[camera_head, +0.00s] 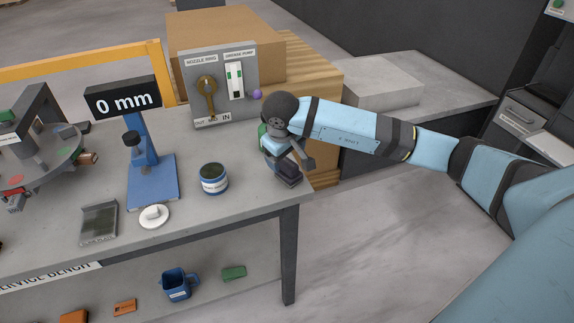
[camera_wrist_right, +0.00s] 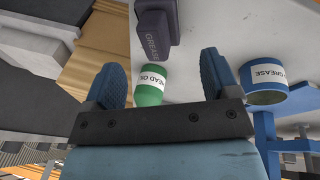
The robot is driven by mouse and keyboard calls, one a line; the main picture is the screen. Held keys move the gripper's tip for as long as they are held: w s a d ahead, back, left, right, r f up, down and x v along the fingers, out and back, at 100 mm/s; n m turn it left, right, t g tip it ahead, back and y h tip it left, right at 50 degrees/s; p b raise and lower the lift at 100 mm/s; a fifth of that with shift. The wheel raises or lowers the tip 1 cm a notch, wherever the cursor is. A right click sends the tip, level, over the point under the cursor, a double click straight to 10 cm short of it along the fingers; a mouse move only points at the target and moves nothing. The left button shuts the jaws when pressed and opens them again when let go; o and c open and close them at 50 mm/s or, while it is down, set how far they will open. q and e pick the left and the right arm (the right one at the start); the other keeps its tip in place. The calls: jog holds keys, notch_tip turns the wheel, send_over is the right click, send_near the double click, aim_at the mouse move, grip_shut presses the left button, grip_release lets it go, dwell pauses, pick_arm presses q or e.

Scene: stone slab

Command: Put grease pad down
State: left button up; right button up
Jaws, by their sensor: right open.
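The grease pad (camera_wrist_right: 157,28) is a dark purple-grey block with a narrower, lettered part. In the wrist view it lies ahead of my right gripper (camera_wrist_right: 162,72), between the lines of the fingers and clear of both. In the head view the dark pad (camera_head: 289,181) is at the bench's right end, partly hidden by my right gripper (camera_head: 290,160) just above it. The right fingers are apart, with nothing clamped between them. My left gripper is not in view.
A green oil bottle (camera_wrist_right: 150,87) stands close to the right gripper. A grease tin (camera_head: 213,180) is left of the pad on the grey bench (camera_head: 240,215). A blue gauge stand (camera_head: 152,180) and a white knobbed disc (camera_head: 153,216) are farther left. The bench's front right is clear.

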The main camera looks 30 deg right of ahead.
jog(key=s+a+r+m+t+y, duration=0.1)
jog(key=s+a+m+y, duration=0.3)
jog(key=a+m+y, duration=0.4)
jog(key=s+a+m+y, duration=0.55)
jog(key=a+m, duration=0.25)
jog(key=a, duration=0.2)
jog(key=s+a+r+m+t+y, duration=0.1)
jog(key=s+a+m+y, duration=0.3)
jog(key=a+m+y, duration=0.5)
jog(key=w+d+f+m+t+h, duration=0.1)
jog(key=d+f+m+t+h, duration=0.35)
jog(key=m, duration=0.95)
jog(key=d+f+m+t+h, duration=0.25)
jog(key=m+t+h, duration=0.4)
jog(key=m, duration=0.65)
jog(key=s+d+f+m+g+h, duration=0.2)
jog(key=s+f+m+h, duration=0.1)
jog(key=s+f+m, duration=0.3)
jog(key=s+d+f+m+g+h, duration=0.2)
jog(key=s+f+m, duration=0.4)
jog(key=f+m, duration=0.5)
jog(key=shift+s+m+g+h, duration=0.3)
jog(key=shift+m+h, duration=0.15)
jog(key=shift+m, duration=0.75)
